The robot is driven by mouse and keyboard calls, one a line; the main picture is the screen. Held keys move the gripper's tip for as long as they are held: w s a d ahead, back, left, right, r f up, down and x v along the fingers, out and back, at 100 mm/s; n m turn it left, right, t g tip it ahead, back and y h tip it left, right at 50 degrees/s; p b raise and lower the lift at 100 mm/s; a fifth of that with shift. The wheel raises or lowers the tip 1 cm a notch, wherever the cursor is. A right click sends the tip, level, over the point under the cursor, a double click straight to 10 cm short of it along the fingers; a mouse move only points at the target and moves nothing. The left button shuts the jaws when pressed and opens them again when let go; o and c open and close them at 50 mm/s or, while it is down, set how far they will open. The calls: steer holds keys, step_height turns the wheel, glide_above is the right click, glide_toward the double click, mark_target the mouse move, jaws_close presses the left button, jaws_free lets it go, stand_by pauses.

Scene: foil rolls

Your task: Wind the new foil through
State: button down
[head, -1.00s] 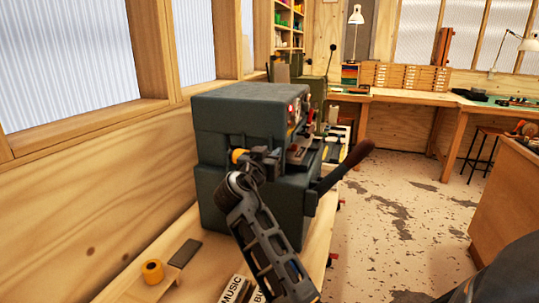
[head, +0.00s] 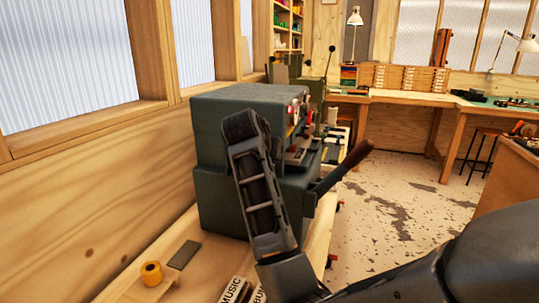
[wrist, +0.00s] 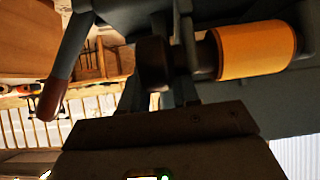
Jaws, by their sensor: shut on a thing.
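A green-grey press machine (head: 215,205) stands on the bench, with a long brown-handled lever (head: 345,168) on its right side. In the wrist view a gold foil roll (wrist: 257,49) sits on a shaft on the machine, with a dark round knob (wrist: 153,63) at the shaft's near end. My gripper (wrist: 160,75) is at this knob, its fingers shut on it, beside the gold roll and not around it. Another yellow-gold roll (head: 152,273) stands on the bench at the lower left.
A dark flat block (head: 184,254) lies near the loose roll. Lettered blocks (head: 235,290) are at the bench's front. The lever sticks out over the right edge and also shows in the wrist view (wrist: 55,97). A wooden wall is on the left; floor (head: 385,215) is open right.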

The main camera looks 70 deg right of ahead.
steer(key=y, duration=0.5)
steer(key=shift+w+d+f, duration=0.15)
steer(key=shift+d+f, duration=0.15)
steer(key=shift+d+f+g+y, duration=0.1)
steer(key=shift+f+g+y, duration=0.05)
steer(key=shift+y, duration=0.55)
steer(key=shift+f+g+y, duration=0.1)
steer(key=shift+g+y, duration=0.05)
steer(key=shift+y, duration=0.55)
steer(key=c, duration=0.9)
jaws_free()
steer(key=shift+f, duration=0.1)
steer(key=shift+v, duration=3.9)
steer(key=shift+d, duration=0.2)
